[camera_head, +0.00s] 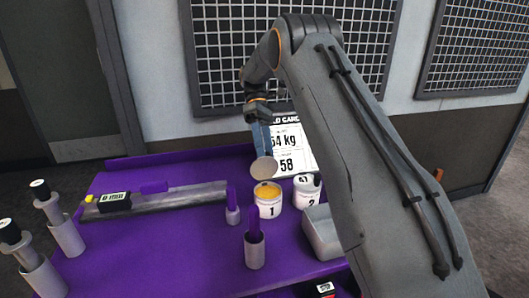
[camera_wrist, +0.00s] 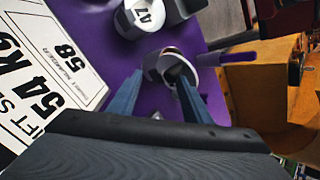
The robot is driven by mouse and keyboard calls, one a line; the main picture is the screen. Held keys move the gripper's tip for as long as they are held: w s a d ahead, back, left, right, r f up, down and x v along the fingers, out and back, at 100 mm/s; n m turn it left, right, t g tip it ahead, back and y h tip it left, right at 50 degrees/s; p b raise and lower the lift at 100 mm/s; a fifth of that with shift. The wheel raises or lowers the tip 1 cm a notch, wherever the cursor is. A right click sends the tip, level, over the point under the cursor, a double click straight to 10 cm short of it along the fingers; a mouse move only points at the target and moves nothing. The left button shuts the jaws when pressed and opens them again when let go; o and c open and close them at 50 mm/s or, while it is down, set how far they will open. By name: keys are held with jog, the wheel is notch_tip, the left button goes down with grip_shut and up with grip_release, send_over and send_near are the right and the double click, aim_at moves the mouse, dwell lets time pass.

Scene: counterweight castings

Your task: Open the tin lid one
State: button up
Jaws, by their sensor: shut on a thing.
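Tin one (camera_head: 270,207) is a white tin marked "1" on the purple bench. Its top is uncovered and shows a yellow-orange inside. A pale round lid (camera_head: 264,169) hangs tilted just above and behind it, off the rim. My gripper (camera_head: 266,152) has its blue fingers pointing down and is shut on this lid. In the wrist view the fingers (camera_wrist: 157,85) reach toward a pale round shape with a dark middle; I cannot tell its parts apart there.
Tin two (camera_head: 309,197) stands close right, with a lid marked "47" (camera_wrist: 146,14) on it. A load card (camera_head: 290,150) stands behind. Cups with purple handles (camera_head: 255,250) stand in front and left. The bench's left middle (camera_head: 150,235) is clear.

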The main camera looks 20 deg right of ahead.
jog(key=shift+w+d+r, duration=0.1)
jog(key=shift+d+r, duration=0.05)
jog(key=shift+d, duration=0.15)
notch_tip(320, 180, up, 10)
jog(key=shift+a, duration=0.25)
dwell(0.3)
